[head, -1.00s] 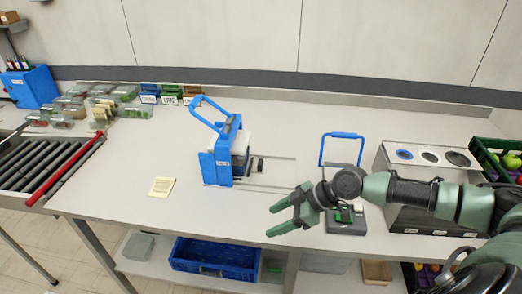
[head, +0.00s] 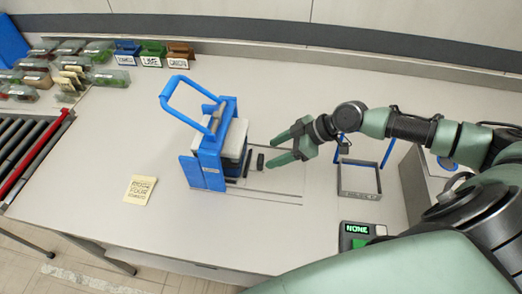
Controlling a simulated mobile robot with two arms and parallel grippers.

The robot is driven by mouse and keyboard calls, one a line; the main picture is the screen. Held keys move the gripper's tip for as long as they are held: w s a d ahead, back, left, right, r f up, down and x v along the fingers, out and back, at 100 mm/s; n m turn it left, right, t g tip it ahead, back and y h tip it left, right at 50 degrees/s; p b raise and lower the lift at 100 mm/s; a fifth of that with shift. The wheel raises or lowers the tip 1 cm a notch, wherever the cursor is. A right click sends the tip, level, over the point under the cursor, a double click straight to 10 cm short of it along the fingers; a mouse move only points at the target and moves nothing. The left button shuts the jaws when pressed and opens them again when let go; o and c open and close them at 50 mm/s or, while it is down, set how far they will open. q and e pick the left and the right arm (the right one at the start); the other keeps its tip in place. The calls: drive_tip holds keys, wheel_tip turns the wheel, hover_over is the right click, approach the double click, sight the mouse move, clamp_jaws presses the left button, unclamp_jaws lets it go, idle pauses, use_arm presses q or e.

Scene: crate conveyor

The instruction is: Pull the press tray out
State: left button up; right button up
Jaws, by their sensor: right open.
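The blue press (head: 206,162) stands on the white bench, left of centre in the head view, with its blue lever handle (head: 182,97) raised. The press tray, a grey-white block (head: 236,140), sits inside the frame. A dark handle (head: 260,160) projects from its right side above rails marked on the bench (head: 285,192). My right gripper (head: 276,149) is open and empty, its two green fingers pointing left, close to the dark handle. I cannot tell whether a finger touches it. My left gripper is not in view.
A small display box reading NONE (head: 357,234) and a grey frame with blue handle (head: 359,181) stand right. A note (head: 140,190) lies left. Clear packs (head: 110,78) and coloured label boxes (head: 153,53) stand at back left. A roller conveyor (head: 30,150) is far left.

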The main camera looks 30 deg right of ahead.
sight(262, 159)
drive_tip(key=p+x, duration=0.1)
drive_tip(key=x, duration=0.5)
drive_tip(key=shift+r+p, duration=0.1)
drive_tip(key=shift+p, duration=0.25)
drive_tip(key=shift+w+a+f, duration=0.1)
drive_tip(key=shift+a+f, duration=0.1)
drive_tip(key=shift+f, duration=0.05)
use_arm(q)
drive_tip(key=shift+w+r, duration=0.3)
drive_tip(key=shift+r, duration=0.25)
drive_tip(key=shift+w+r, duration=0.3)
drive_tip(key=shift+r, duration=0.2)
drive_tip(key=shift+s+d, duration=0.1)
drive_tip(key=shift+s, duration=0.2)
use_arm(e)
clamp_jaws()
